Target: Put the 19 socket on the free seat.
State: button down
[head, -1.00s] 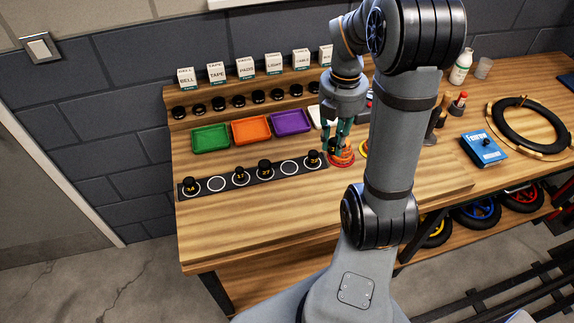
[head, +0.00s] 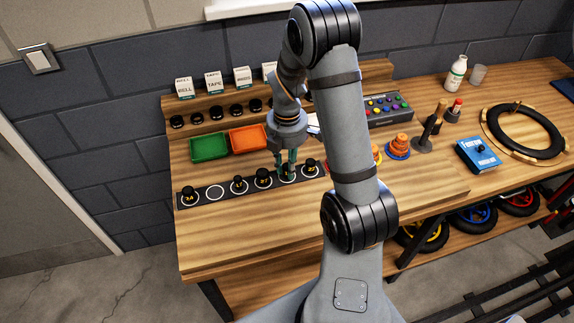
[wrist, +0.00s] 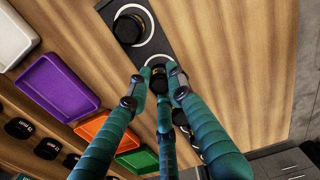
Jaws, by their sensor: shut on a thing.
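My gripper (head: 287,174) is shut on a small black socket (wrist: 160,80) with a yellowish mark. The number on it is not readable. It is at the fifth seat from the left of the dark socket rail (head: 226,190); I cannot tell whether the socket touches the seat. A white seat ring shows around it in the wrist view (wrist: 157,60). The second seat from the left (head: 215,193) is an empty white ring. Black sockets stand on the other seats, including the rightmost one (head: 311,167), which also shows in the wrist view (wrist: 129,26).
Green (head: 209,148) and orange (head: 248,138) trays lie behind the rail, with a purple tray (wrist: 58,88) beside them. A row of black pieces and labelled boxes (head: 213,82) stands behind. Cone stacks (head: 398,147) are to the right, partly behind my arm. Bench front is clear.

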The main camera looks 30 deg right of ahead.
aim_at(287, 166)
jog(key=shift+f, duration=0.2)
jog(key=c, duration=2)
grip_release()
jog(key=shift+f, duration=0.1)
jog(key=shift+c, duration=0.2)
jog(key=o, duration=0.4)
jog(key=shift+o, duration=0.4)
jog(key=shift+w+r, duration=0.1)
jog(key=shift+r, duration=0.7)
notch_tip(287, 166, up, 11)
jog(key=shift+f, duration=0.1)
